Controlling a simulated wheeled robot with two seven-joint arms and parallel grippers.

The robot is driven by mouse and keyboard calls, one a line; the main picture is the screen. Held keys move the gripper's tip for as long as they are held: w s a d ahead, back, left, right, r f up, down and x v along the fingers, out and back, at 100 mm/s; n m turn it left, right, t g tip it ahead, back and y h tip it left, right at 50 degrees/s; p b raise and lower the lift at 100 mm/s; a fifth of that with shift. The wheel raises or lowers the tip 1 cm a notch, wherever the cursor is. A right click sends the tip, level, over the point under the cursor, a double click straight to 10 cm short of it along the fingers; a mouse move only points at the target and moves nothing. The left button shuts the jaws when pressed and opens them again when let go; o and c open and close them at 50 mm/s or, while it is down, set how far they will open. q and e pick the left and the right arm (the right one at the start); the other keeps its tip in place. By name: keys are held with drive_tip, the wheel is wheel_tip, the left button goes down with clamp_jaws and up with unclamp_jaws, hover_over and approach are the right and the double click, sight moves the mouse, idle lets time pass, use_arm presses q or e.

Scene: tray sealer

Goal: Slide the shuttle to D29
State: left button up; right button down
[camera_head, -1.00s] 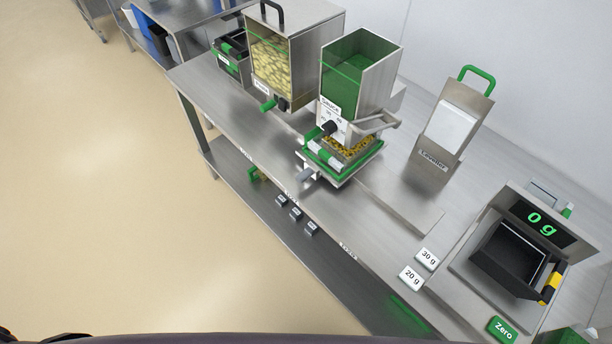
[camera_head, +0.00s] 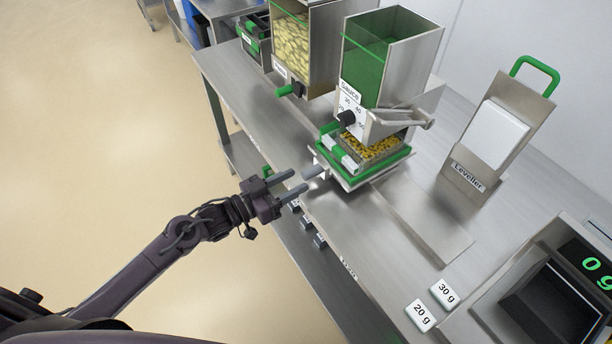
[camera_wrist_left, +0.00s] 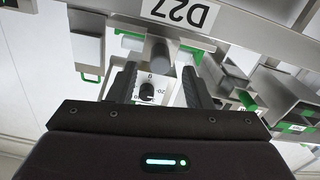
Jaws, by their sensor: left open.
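The shuttle (camera_head: 368,178) is a flat metal carriage under the sauce dispenser, bearing a green-framed tray (camera_head: 362,160) of yellow and dark food. Its grey handle (camera_head: 313,172) sticks out at the front. My left gripper (camera_head: 297,181) is open and empty just in front of the handle. In the left wrist view the grey handle (camera_wrist_left: 159,52) shows ahead, between the lines of the two fingers; I cannot tell whether they touch it. A D27 label (camera_wrist_left: 178,12) reads upside down on the rail edge there. No D29 label is readable. My right gripper is out of view.
The sauce dispenser (camera_head: 385,70) stands over the tray, with another food hopper (camera_head: 305,45) to its left. Rightwards, the bench strip (camera_head: 425,225) is clear as far as the 20 g and 30 g plates (camera_head: 432,306). The leveller (camera_head: 500,130) and scale (camera_head: 545,300) stand at right.

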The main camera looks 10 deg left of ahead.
sight(304, 176)
use_arm(q)
drive_tip(key=x, duration=0.4)
drive_tip(key=shift+w, duration=0.1)
clamp_jaws()
